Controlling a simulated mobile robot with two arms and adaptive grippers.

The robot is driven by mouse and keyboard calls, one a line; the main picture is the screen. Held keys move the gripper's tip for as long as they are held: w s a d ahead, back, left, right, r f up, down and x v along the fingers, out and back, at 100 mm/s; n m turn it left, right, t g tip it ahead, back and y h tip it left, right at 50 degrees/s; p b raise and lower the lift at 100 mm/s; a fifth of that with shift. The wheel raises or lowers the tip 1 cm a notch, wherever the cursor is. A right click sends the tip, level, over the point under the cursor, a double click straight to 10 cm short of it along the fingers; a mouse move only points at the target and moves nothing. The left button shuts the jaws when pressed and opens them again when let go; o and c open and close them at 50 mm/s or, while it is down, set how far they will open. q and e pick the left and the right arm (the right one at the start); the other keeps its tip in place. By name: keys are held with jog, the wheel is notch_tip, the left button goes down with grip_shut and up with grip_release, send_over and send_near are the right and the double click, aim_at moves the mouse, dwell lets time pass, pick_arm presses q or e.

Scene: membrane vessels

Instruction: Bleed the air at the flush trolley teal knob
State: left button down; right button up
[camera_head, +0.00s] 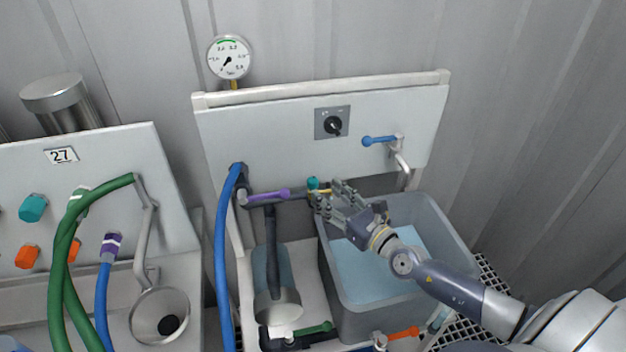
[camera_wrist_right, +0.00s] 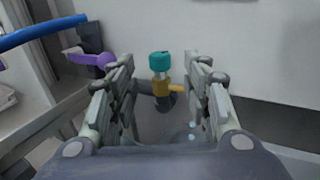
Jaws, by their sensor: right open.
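The teal knob (camera_head: 313,183) sits on a small brass valve at the end of the dark horizontal pipe on the flush trolley, just beyond my right fingers. In the right wrist view the teal knob (camera_wrist_right: 160,61) stands upright on its brass body (camera_wrist_right: 161,84), between and beyond the fingertips. My right gripper (camera_head: 333,198) is open and reaches in over the grey tub; its open fingers also show in the right wrist view (camera_wrist_right: 160,78). No contact with the knob can be made out. My left gripper is not in view.
A purple lever (camera_head: 269,196) lies left of the knob. A blue hose (camera_head: 226,255) runs down the trolley's left side. The grey tub (camera_head: 447,222) of water is under my right arm. A blue lever (camera_head: 379,140) and a black switch (camera_head: 333,124) are on the back panel.

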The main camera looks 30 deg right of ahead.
aim_at(317, 185)
jog(key=w, duration=0.3)
jog(key=w+a, duration=0.1)
jog(key=w, duration=0.2)
jog(key=shift+w+a, duration=0.2)
jog(key=shift+w, duration=0.1)
grip_shut()
